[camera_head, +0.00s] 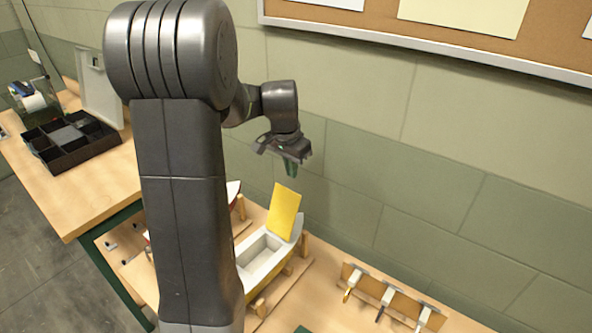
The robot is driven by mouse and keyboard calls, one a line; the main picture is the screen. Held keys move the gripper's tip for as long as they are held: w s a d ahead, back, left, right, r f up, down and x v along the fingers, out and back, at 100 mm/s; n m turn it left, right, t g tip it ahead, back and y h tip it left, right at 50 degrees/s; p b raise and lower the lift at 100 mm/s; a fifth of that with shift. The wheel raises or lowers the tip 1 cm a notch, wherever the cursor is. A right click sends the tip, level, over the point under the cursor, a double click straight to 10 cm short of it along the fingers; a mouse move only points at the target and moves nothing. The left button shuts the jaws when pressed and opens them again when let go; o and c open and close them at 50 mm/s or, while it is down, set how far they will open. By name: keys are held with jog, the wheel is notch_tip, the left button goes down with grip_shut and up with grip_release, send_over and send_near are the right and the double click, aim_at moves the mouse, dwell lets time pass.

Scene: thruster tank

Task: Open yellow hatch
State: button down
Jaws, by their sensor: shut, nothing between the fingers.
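The yellow hatch (284,211) stands raised, tilted up at the far end of the opening in a white and yellow boat-shaped hull (285,256). The rectangular recess under it is uncovered and looks empty. The hull rests on wooden supports on the bench. My gripper (291,169) hangs just above the hatch's top edge, pointing down. It looks apart from the hatch. Its fingers are shut with nothing between them. My arm hides part of the hull's near left side.
A rack with several small tools (384,298) lies to the right of the hull. Another hull (233,189) is partly hidden behind my arm. A black compartment tray (72,158) with its pale lid up stands on the left bench. The wall is close behind.

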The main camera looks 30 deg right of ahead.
jog(key=shift+s+a+r, duration=0.1)
jog(key=shift+a+r, duration=0.1)
jog(key=shift+r, duration=0.25)
jog(key=shift+s+a+r, duration=0.1)
jog(key=shift+a+r, duration=0.1)
jog(key=shift+r, duration=0.2)
jog(key=shift+f, duration=0.1)
jog(key=b, duration=0.5)
send_over(286, 211)
jog(key=w+d, duration=0.2)
jog(key=d, duration=0.2)
jog(key=f, duration=0.8)
jog(key=shift+w+a+f, duration=0.15)
jog(key=shift+a+f, duration=0.1)
jog(key=shift+f, duration=0.1)
jog(key=shift+w+d+f, duration=0.1)
jog(key=shift+d+f, duration=0.1)
jog(key=shift+a, duration=0.1)
